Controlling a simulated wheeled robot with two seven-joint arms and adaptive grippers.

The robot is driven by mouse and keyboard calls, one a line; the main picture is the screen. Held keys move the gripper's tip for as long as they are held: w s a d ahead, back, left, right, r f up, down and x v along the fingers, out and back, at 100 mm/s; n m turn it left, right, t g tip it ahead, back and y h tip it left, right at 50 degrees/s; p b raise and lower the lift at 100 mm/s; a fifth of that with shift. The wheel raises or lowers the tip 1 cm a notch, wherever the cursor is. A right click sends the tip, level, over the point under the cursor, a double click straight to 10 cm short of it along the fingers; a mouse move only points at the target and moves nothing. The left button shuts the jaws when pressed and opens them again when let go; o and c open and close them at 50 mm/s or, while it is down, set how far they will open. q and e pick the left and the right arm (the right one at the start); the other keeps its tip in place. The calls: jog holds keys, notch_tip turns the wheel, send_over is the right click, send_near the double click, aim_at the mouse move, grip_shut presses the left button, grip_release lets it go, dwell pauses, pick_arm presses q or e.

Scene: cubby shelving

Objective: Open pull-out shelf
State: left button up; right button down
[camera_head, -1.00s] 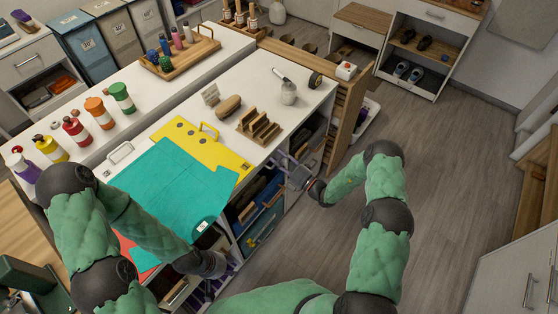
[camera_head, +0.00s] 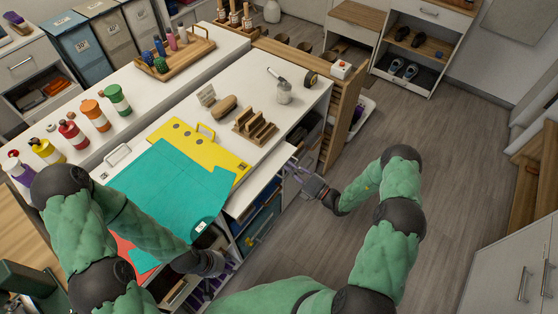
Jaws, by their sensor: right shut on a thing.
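The pull-out shelf (camera_head: 257,187) is a thin white board. It sticks out partway from under the white countertop (camera_head: 283,126) on the side facing me. My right gripper (camera_head: 293,170) is shut at the shelf's front edge, towards its far end; the handle itself is too small to make out. My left gripper (camera_head: 212,284) hangs low beside the cabinet's near end. Its fingers are dark and partly hidden by my own arm, so I cannot tell their state.
A teal sheet (camera_head: 165,190) and a yellow folder (camera_head: 196,149) lie on the countertop. A wooden slotted holder (camera_head: 255,127) stands near the edge. Open cubbies with coloured items lie below the shelf. The wood floor (camera_head: 440,150) to the right is clear.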

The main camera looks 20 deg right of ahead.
jog(key=r+v, duration=0.2)
jog(key=v, duration=0.9)
jog(key=r+v, duration=0.2)
jog(key=v, duration=1)
jog(key=shift+s+d+r, duration=0.2)
jog(key=shift+s+d, duration=0.25)
jog(key=shift+s, duration=0.2)
jog(key=c, duration=1.2)
grip_release()
jog(key=shift+d, duration=0.1)
jog(key=v, duration=1.1)
jog(key=shift+s+d+f, duration=0.15)
jog(key=shift+s+d, duration=0.1)
jog(key=shift+s, duration=0.05)
